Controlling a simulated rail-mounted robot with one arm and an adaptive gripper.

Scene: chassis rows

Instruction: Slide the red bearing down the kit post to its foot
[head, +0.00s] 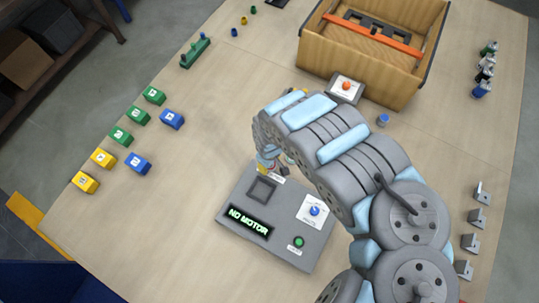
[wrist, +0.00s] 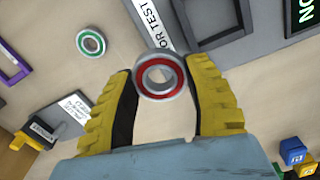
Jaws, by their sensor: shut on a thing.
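In the wrist view the red bearing (wrist: 140,79), a metal ring with a red inner band, sits between the tips of my gripper (wrist: 165,84). The yellow fingers are shut on it from both sides. Its open face is toward the camera, and pale surface shows through the bore. I cannot make out the kit post in either view, nor tell whether the bearing is around it.
A green-banded ring (wrist: 91,43) lies left of the bearing. The grey test panel (head: 235,207), reading "NO MOTOR", stands close by. A wooden crate (head: 350,48) is at the back. Coloured blocks (head: 138,116) are at the left, small brackets (head: 477,217) at the right.

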